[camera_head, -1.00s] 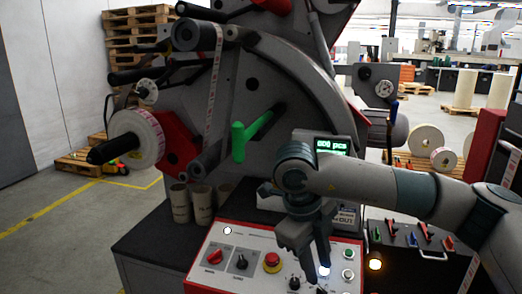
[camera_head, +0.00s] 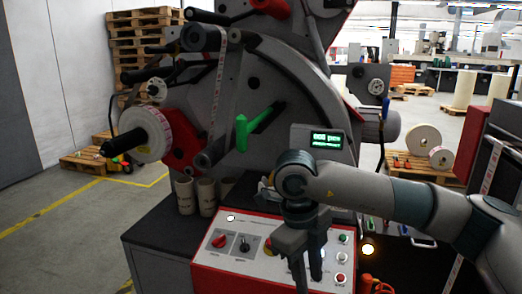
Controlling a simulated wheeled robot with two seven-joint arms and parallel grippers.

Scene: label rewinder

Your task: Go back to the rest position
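My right arm comes in from the right in the head view. Its gripper (camera_head: 307,275) points down in front of the control panel (camera_head: 215,265). Its two fingers show as dark prongs with a gap between them, and nothing shows between them. It hides the middle of the panel, including much of the red stop button. Whether the fingertips touch anything cannot be told. My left arm and gripper are not in view.
A lit display (camera_head: 326,139) is just above my arm. Cardboard cores (camera_head: 184,195) stand left of the panel.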

